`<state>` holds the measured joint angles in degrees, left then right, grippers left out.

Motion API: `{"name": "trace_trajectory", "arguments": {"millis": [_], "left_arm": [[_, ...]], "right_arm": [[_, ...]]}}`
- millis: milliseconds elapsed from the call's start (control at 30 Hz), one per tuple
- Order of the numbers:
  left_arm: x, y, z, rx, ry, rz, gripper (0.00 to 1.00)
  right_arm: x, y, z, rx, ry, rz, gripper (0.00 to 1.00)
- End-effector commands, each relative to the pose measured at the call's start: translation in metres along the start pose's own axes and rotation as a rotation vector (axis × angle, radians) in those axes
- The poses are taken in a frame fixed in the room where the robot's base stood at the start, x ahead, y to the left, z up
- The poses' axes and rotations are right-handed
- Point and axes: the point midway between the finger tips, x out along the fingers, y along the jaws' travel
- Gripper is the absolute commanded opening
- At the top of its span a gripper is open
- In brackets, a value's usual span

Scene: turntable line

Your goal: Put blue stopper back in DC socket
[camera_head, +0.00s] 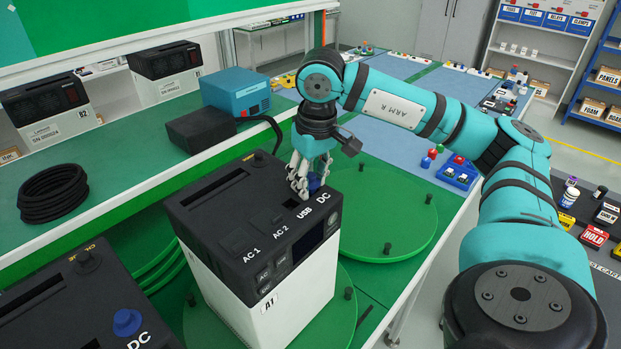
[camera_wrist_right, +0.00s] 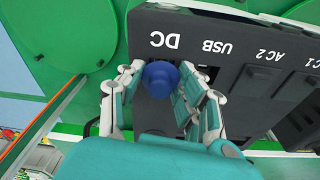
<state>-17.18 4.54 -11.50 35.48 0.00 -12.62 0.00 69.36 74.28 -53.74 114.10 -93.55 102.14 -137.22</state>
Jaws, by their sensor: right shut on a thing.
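The black-topped white unit A1 (camera_head: 235,235) stands on a green turntable, with its AC 1, AC 2, USB and DC labels facing up. My right gripper (camera_head: 304,188) points down over the DC end of its top. It is shut on the blue stopper (camera_head: 314,183), which is mostly hidden behind the fingers. In the right wrist view the blue stopper (camera_wrist_right: 160,77) sits between the two fingers, just beside the DC label (camera_wrist_right: 165,41). The DC socket is hidden under it, and I cannot tell how deep the stopper sits. My left gripper is out of view.
A second unit (camera_head: 75,300) at the front left has its own blue stopper (camera_head: 127,321) by its DC label. A green turntable (camera_head: 385,215) with small pegs is behind A1. A teal box (camera_head: 235,92), a black block (camera_head: 201,130) and coiled cable (camera_head: 53,193) are on the shelf.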

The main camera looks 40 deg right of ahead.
Motion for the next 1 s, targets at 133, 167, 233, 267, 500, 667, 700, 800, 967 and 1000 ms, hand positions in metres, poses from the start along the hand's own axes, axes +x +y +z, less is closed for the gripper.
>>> {"name": "trace_trajectory", "arguments": {"millis": [133, 167, 233, 267, 500, 667, 700, 800, 967, 1000], "left_arm": [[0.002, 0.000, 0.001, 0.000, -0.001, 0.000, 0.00], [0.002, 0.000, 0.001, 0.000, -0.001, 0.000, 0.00], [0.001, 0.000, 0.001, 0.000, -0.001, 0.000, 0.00], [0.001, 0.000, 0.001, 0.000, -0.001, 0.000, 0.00], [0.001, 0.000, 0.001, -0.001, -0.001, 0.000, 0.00], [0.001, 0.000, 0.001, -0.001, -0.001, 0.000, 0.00], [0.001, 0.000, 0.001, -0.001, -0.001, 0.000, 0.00], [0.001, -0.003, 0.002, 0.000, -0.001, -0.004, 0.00], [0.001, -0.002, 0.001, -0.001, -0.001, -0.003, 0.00], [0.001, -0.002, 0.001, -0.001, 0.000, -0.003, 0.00]], "right_arm": [[-0.001, 0.000, 0.000, -0.001, -0.002, 0.000, 0.17], [-0.001, 0.000, 0.000, 0.000, -0.002, 0.000, 0.17], [-0.002, 0.000, 0.000, 0.000, -0.002, 0.000, 0.17], [-0.002, 0.000, 0.000, 0.000, -0.002, 0.000, 0.17], [-0.002, 0.000, 0.000, 0.000, -0.002, 0.000, 0.57], [-0.002, 0.000, 0.000, 0.000, -0.002, 0.000, 0.62], [-0.002, 0.000, 0.000, 0.000, -0.001, 0.000, 0.62], [-0.002, 0.000, 0.000, 0.000, -0.001, 0.000, 0.62], [-0.014, -0.001, -0.001, 0.000, 0.001, -0.002, 0.62], [-0.020, -0.001, -0.001, 0.000, 0.002, -0.002, 0.62]]}}
